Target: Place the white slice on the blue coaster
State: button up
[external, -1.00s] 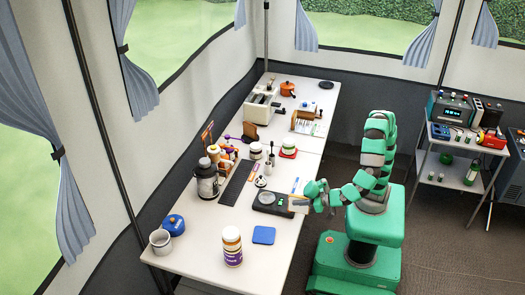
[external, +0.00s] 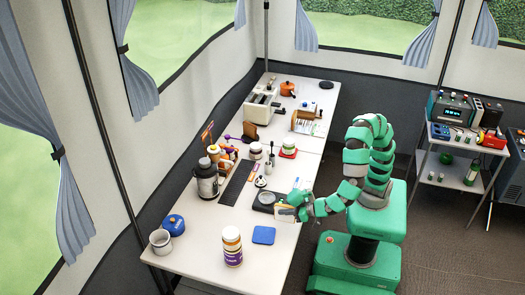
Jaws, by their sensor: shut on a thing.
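The blue coaster (external: 263,235) lies flat and bare on the table, near its front right edge. My gripper (external: 290,212) is above the table's right edge, up and to the right of the coaster in the picture. It is shut on a small pale slice (external: 284,211), which I take to be the white slice. The gripper partly hides the slice, and the slice is apart from the coaster. The exact height of the slice above the table is hard to tell.
A black scale (external: 266,203) sits just left of my gripper. A white jar with a purple label (external: 232,247) stands left of the coaster. The tabletop around the coaster is clear.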

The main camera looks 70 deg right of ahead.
jog(key=shift+w+a+f+b, duration=0.75)
jog(key=shift+w+a, duration=0.3)
jog(key=shift+w, duration=0.2)
jog(key=shift+w+a+f+b, duration=0.8)
jog(key=shift+w+a, duration=0.25)
jog(key=shift+w, duration=0.15)
jog(key=shift+w+a+f+b, duration=0.75)
jog(key=shift+w+a, duration=0.3)
jog(key=shift+w, duration=0.2)
jog(key=shift+r, duration=0.15)
jog(key=o, duration=0.8)
